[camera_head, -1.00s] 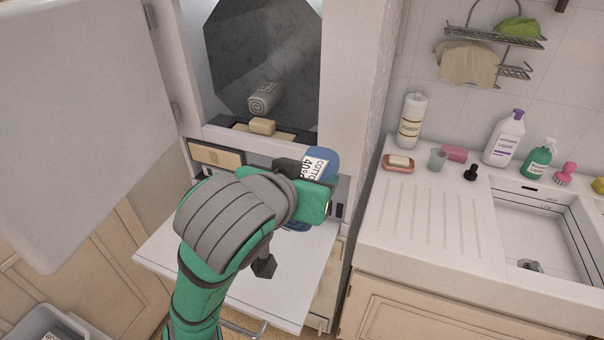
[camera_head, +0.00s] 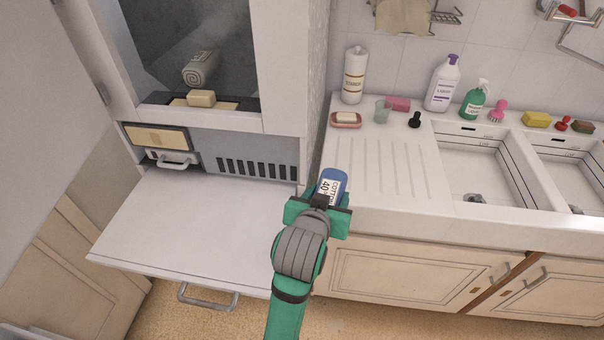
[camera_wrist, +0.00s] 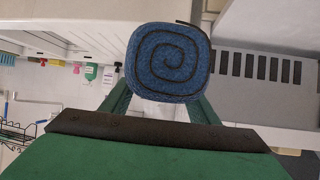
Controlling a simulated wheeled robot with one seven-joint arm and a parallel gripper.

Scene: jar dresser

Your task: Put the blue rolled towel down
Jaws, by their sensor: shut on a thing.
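The blue rolled towel (camera_head: 329,187) has a white label with dark print. My gripper (camera_head: 318,204) is shut on it and holds it at the front left edge of the white sink counter (camera_head: 385,190). In the wrist view the towel (camera_wrist: 168,62) shows its spiral end, between the green fingers of my gripper (camera_wrist: 160,105). Whether the towel touches the counter cannot be told; part of it is hidden by my gripper.
A pull-out white board (camera_head: 190,220) at left is bare. The ribbed drainboard is clear in its middle. A soap dish (camera_head: 345,124), a cup (camera_head: 382,110) and bottles (camera_head: 442,82) stand along the back. Sink basins (camera_head: 480,170) lie to the right. A grey towel roll (camera_head: 200,70) sits in the cabinet.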

